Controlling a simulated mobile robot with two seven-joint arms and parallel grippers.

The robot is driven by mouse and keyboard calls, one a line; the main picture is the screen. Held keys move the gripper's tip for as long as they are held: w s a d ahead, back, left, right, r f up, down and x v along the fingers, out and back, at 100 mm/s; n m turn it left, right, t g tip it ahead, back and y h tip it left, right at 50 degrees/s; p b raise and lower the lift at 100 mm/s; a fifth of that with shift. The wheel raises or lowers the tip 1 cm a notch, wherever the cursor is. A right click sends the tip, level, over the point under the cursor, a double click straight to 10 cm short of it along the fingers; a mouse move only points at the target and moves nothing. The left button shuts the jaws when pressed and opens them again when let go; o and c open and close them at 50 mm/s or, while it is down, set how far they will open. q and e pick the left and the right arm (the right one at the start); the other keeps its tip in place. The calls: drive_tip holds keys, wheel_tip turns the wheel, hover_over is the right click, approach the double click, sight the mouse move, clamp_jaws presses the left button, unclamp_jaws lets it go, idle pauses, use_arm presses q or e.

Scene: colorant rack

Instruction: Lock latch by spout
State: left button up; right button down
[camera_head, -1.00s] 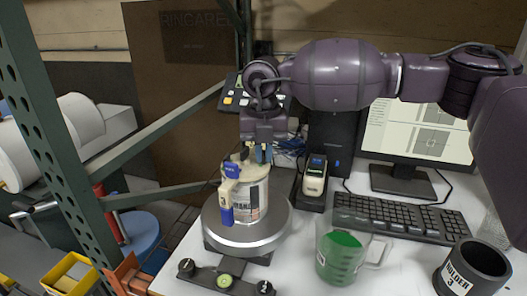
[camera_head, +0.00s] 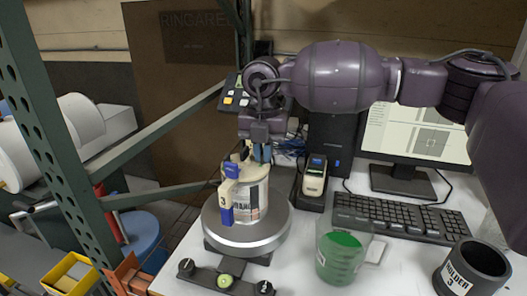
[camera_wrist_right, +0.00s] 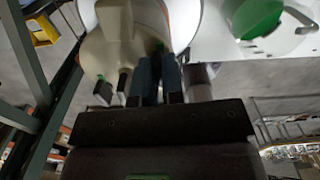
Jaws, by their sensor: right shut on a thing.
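A white container (camera_head: 258,193) with a printed label stands upright on a round silver scale plate (camera_head: 226,232). A cream spout with blue parts (camera_head: 228,207) sits on its left front side. My right gripper (camera_head: 261,152) reaches down from above to the container's top, at the back right of the spout. In the right wrist view, the right gripper (camera_wrist_right: 158,82) has its fingers close together at the container's lid edge. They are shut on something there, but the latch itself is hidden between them. My left gripper does not show.
A clear jug of green liquid (camera_head: 340,256) stands right of the scale, with a black holder (camera_head: 472,268) farther right. A label printer (camera_head: 313,182), keyboard (camera_head: 398,215) and monitor are behind. A green rack post (camera_head: 55,150) stands at the left.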

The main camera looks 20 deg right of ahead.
drive_tip(key=c, duration=1.2)
unclamp_jaws()
drive_tip(key=shift+r, duration=0.1)
drive_tip(key=shift+r, duration=0.25)
wheel_tip(320, 180, up, 9)
drive_tip(key=shift+b, duration=0.35)
drive_tip(key=shift+r, duration=0.55)
